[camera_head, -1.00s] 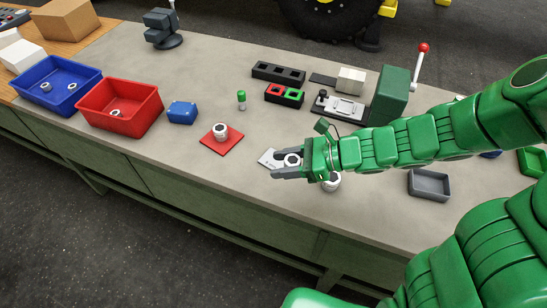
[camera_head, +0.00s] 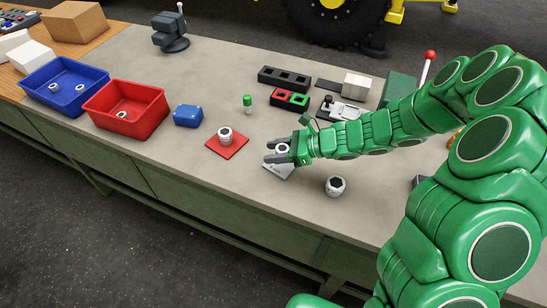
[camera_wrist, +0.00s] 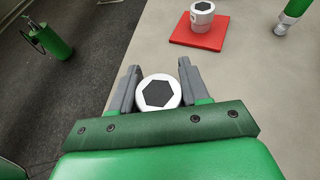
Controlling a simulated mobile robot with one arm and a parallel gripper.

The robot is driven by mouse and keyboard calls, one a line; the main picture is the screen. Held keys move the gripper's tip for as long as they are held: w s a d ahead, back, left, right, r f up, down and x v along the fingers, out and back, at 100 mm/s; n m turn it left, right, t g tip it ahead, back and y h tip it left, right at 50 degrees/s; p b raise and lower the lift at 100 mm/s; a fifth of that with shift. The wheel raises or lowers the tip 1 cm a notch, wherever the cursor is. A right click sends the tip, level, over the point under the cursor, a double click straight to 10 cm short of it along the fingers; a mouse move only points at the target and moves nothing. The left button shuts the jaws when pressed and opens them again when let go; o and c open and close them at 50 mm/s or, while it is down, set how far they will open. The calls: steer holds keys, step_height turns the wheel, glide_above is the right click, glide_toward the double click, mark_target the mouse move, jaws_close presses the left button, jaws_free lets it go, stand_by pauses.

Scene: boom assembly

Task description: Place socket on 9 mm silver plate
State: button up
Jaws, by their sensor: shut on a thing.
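My gripper (camera_head: 274,154) is shut on a white socket (camera_head: 282,149) with a dark hexagonal opening. The held socket (camera_wrist: 158,92) stands upright between the two grey fingers in the wrist view. The silver plate (camera_head: 282,171) lies on the bench just below and in front of the gripper in the head view, partly covered by the fingers. I cannot tell whether the socket touches it. The plate is hidden in the wrist view. A second socket (camera_head: 225,135) stands on a red plate (camera_head: 228,149). A third socket (camera_head: 335,186) stands on bare bench to the right.
Left of the red plate are a blue block (camera_head: 188,115), a red bin (camera_head: 127,129) and a blue bin (camera_head: 38,93). A green-capped piece (camera_head: 247,103) and a red-and-green holder (camera_head: 290,98) stand behind. The bench front before the plate is clear.

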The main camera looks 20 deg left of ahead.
steer(key=shift+w+a+f, duration=0.3)
steer(key=shift+w+f, duration=0.05)
steer(key=shift+f, duration=0.25)
steer(key=shift+w+a+f, duration=0.3)
steer(key=shift+w+f, duration=0.05)
steer(key=shift+f, duration=1.7)
steer(key=shift+f, duration=0.1)
steer(key=o, duration=1.2)
steer(key=shift+c, duration=0.2)
steer(key=shift+d, duration=0.15)
steer(key=v, duration=1.2)
